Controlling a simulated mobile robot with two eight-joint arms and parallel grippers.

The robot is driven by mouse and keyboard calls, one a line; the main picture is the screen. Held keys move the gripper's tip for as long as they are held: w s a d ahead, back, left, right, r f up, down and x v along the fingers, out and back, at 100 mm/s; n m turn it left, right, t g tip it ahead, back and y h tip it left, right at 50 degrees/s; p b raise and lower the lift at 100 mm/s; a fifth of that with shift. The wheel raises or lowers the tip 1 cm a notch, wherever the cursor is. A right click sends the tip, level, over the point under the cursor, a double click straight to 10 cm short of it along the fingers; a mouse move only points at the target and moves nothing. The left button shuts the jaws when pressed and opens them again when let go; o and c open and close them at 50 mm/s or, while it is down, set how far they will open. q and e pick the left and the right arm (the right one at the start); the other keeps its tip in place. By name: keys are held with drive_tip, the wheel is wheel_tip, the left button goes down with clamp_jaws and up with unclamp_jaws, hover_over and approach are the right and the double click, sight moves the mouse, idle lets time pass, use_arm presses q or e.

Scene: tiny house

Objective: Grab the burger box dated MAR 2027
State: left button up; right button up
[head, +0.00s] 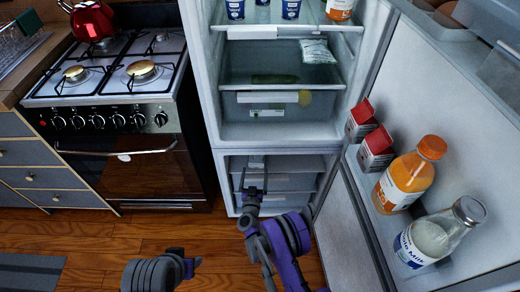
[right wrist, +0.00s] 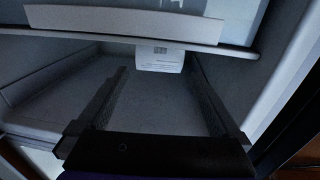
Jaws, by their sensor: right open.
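A small white box (right wrist: 160,58) with dark marking and fine print stands at the back of the lower fridge compartment in the right wrist view. The print is too small to read, so I cannot tell its date. My right gripper (right wrist: 156,72) is open, with its fingers reaching into the compartment on either side of the line to the box. Nothing is between the fingers close to the palm. In the head view, my right gripper (head: 253,180) is inside the lower compartment. Part of my left arm shows at the bottom; its jaw state is unclear.
The fridge (head: 222,165) stands open. A shelf edge (right wrist: 140,24) lies just above my right gripper. The open door (head: 440,120) at right holds an orange juice bottle (head: 405,180), a milk bottle (head: 438,235) and red-topped cartons (head: 376,152). A stove (head: 130,130) stands left.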

sight(256, 164)
drive_tip(key=w, duration=0.4)
drive_tip(key=shift+w+d+r, duration=0.1)
drive_tip(key=shift+d, duration=0.05)
drive_tip(key=w, duration=0.3)
drive_tip(key=w+b, duration=0.1)
drive_tip(key=w, duration=0.1)
drive_tip(key=shift+w+d+r, duration=0.1)
drive_tip(key=shift+d+r, duration=0.15)
drive_tip(key=shift+d, duration=0.1)
drive_tip(key=c, duration=1.3)
drive_tip(key=shift+r, duration=0.15)
